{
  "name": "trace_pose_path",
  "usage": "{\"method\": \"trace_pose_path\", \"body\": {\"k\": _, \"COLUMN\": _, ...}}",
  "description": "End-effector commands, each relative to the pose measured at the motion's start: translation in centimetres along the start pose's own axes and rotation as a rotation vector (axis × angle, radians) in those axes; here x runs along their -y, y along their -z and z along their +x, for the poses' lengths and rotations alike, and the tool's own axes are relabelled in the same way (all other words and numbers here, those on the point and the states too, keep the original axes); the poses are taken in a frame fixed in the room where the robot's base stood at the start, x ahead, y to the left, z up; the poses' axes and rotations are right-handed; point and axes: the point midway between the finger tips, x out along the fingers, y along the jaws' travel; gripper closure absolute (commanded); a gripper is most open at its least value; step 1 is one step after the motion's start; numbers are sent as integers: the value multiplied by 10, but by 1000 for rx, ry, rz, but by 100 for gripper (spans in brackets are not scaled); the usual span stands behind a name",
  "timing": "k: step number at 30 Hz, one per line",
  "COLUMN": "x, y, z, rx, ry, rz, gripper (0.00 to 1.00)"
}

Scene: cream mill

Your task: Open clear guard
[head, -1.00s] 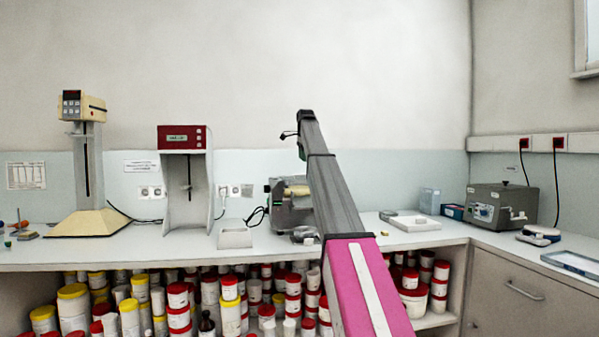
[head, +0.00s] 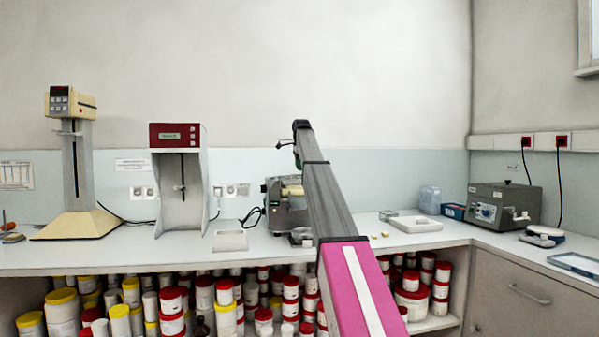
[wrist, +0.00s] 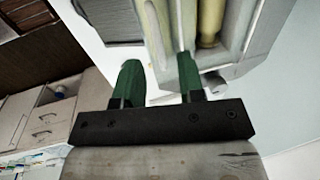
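The mill (head: 272,207), a grey machine with cream rollers, stands on the counter in the head view, its right part hidden behind my arm. In the wrist view the mill (wrist: 232,52) fills the top, with pale yellow rollers (wrist: 209,22) inside its grey frame. My gripper (wrist: 159,62) shows two green fingers spread apart, close to the mill's lower edge in the picture. A grey-white edge of the mill shows behind the gap; I cannot tell whether a finger touches it.
A red-topped mixer (head: 176,136) and a beige stand mixer (head: 75,218) are at left. A white tray (head: 416,224), a clear bluish container (head: 430,200) and a grey control box (head: 504,206) are at right. Tubs with red and yellow lids fill the shelf under the counter (head: 130,257).

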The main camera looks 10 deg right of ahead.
Motion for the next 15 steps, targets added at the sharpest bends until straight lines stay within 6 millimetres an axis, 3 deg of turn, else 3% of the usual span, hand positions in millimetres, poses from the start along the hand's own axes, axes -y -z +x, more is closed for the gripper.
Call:
{"method": "trace_pose_path", "body": {"k": 6, "x": 0, "y": 0, "z": 24, "rx": 0, "ry": -1, "rz": 0, "gripper": 64}}
{"method": "trace_pose_path", "body": {"k": 14, "x": 0, "y": 0, "z": 26, "rx": 0, "ry": 0, "rz": 0, "gripper": 64}}
{"method": "trace_pose_path", "body": {"k": 15, "x": 0, "y": 0, "z": 26, "rx": 0, "ry": 0, "rz": 0, "gripper": 71}}
